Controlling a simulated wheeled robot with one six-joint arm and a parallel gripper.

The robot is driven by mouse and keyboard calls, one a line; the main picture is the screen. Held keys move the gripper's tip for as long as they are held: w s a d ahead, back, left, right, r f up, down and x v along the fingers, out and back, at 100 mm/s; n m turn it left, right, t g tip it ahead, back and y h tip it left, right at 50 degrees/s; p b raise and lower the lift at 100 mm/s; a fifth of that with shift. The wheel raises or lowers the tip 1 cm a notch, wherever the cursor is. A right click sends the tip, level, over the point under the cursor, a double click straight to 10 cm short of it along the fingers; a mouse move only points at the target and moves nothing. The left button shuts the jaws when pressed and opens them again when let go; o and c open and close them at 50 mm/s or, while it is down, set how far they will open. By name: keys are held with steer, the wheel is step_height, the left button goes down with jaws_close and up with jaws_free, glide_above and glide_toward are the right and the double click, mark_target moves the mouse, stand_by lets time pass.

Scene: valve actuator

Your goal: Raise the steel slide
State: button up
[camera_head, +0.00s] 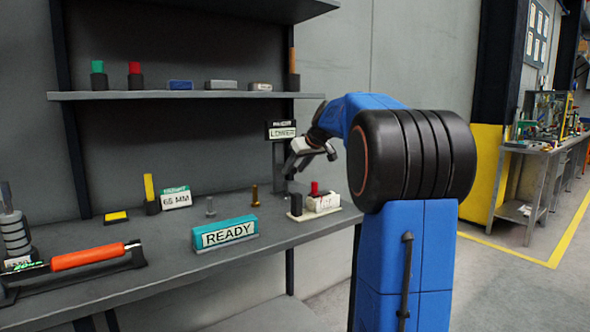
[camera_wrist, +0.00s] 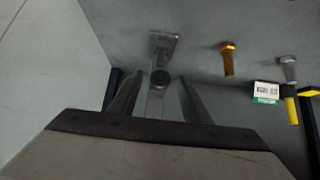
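A steel upright (camera_head: 279,165) stands at the back of the bench under a sign (camera_head: 281,131) that seems to read LOWER. In the wrist view a grey steel piece, apparently the slide (camera_wrist: 161,44), with a dark round end (camera_wrist: 160,78), lies between and beyond my fingers. My gripper (camera_head: 301,158) is beside the upright in the head view, partly overlapping it. In the wrist view my gripper (camera_wrist: 158,95) has its two fingers apart, one on each side of the steel piece. Gaps show on both sides; I cannot tell any contact.
A white block with a red button (camera_head: 322,201) sits right of the upright. An orange-handled tool (camera_head: 88,256) lies at front left. A shelf (camera_head: 180,95) runs above the bench.

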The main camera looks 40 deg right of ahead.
steer(key=v, duration=1.7)
steer(key=shift+s+d+r, duration=0.1)
steer(key=shift+s+r, duration=0.05)
steer(key=s+a+f+g, duration=0.1)
steer(key=s+a+f, duration=0.55)
steer(key=a, duration=0.35)
steer(key=s+a+f+g, duration=0.1)
steer(key=s+a+f, duration=0.4)
steer(key=a+f, duration=0.4)
steer(key=s+a+f+g, duration=0.1)
steer(key=s+a+f, duration=0.4)
steer(key=s+f, duration=0.5)
steer(key=s+a+f+g, duration=0.1)
steer(key=s+a+f, duration=0.4)
steer(key=s+f, duration=0.5)
steer(key=shift+a+f, duration=0.4)
steer(key=shift+f, duration=0.5)
